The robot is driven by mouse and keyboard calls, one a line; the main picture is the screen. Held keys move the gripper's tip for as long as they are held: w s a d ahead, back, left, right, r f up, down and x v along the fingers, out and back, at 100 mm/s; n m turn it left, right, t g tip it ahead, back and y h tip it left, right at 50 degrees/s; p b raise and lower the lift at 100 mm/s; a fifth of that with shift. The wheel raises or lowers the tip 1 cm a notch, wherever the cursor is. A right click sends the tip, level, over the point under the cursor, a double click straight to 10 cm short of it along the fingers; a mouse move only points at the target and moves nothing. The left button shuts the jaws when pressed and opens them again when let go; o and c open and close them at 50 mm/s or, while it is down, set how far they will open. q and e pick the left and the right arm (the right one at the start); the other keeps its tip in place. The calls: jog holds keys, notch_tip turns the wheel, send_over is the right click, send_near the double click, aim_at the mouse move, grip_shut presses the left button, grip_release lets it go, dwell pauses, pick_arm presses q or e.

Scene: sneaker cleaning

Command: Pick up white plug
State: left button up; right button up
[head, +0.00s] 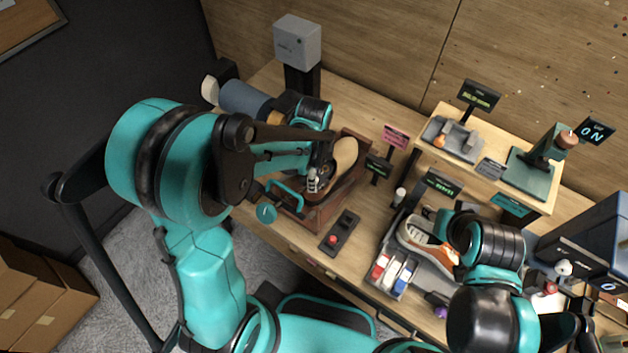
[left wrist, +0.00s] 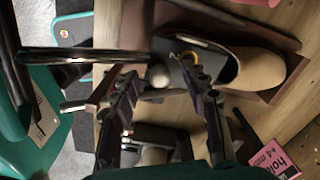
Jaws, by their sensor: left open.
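A small whitish rounded piece (left wrist: 158,75), which may be the white plug, shows between the fingers of my left gripper (left wrist: 166,88) in the left wrist view. The fingers stand apart on either side of it, and I see no contact. In the head view my left gripper (head: 318,176) points down over the brown wooden box (head: 310,216), beside a tan shoe form (head: 345,154). That form also shows in the left wrist view (left wrist: 262,70). My right gripper is near the orange and white sneaker (head: 418,236), mostly hidden by its own arm; its fingers are unclear.
A dark control block with a red button (head: 333,239) lies in front of the box. A pink sign (head: 396,136) stands behind it. A grey tray (head: 401,286) holds small coloured boxes. A raised wooden shelf (head: 540,203) stands at the right.

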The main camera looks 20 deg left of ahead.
pick_arm(q)
jog(key=c, duration=0.9)
jog(key=shift+r, duration=0.1)
jog(key=shift+c, duration=0.2)
